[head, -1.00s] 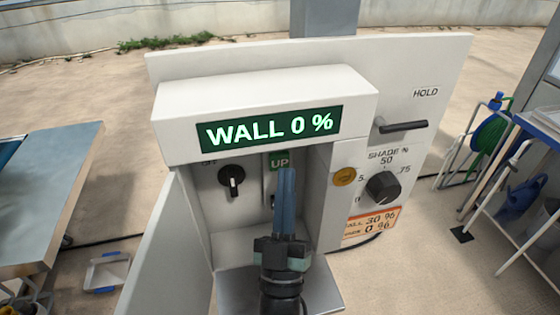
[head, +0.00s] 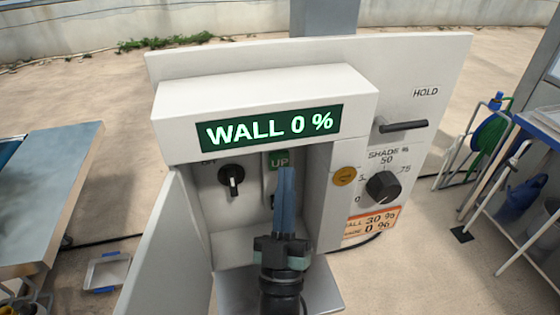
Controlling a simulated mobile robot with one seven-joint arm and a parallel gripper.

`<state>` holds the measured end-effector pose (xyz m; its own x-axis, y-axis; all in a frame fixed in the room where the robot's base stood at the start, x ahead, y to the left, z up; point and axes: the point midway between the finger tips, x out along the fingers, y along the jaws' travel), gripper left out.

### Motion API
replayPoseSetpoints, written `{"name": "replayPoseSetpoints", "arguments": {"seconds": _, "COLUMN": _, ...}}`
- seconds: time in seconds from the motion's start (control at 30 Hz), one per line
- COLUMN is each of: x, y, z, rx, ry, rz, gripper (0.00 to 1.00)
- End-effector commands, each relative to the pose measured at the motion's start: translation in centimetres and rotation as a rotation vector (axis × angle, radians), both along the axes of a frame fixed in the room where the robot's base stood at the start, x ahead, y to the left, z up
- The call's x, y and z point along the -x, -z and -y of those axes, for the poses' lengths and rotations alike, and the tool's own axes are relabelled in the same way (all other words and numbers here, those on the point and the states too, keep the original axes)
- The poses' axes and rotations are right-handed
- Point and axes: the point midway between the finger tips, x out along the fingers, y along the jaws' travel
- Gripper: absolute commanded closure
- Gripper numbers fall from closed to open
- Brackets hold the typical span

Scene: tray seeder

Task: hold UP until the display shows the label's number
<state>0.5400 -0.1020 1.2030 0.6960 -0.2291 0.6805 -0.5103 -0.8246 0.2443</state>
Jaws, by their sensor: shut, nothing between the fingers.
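The display (head: 270,128) on the box's hood reads "WALL 0 %" in bright letters on dark green. An orange label (head: 371,222) at the lower right of the panel shows "30 %" on its WALL line and "0 %" below. The green UP sign (head: 279,161) is inside the open box. My gripper (head: 285,172) is shut and empty, with its fingertips just below the UP sign. The fingers hide most of the control under the sign, so I cannot tell whether they touch it.
A black rotary switch (head: 231,179) sits left of my gripper in the box. The box door (head: 165,250) stands open at the left. A round brass-coloured piece (head: 344,176), the SHADE knob (head: 383,187) and the HOLD lever (head: 404,126) are on the right.

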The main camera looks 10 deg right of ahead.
Motion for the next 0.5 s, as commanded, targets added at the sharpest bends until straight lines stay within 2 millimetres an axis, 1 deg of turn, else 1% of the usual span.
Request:
{"name": "replayPoseSetpoints", "arguments": {"seconds": 0.2, "x": -0.68, "y": 0.11, "z": 0.02, "rx": 0.000, "ry": 0.000, "rz": 0.001, "gripper": 1.00}}
{"name": "replayPoseSetpoints", "arguments": {"seconds": 0.5, "x": -0.74, "y": 0.00, "z": -0.01, "rx": 0.000, "ry": 0.000, "rz": 0.000, "gripper": 1.00}}
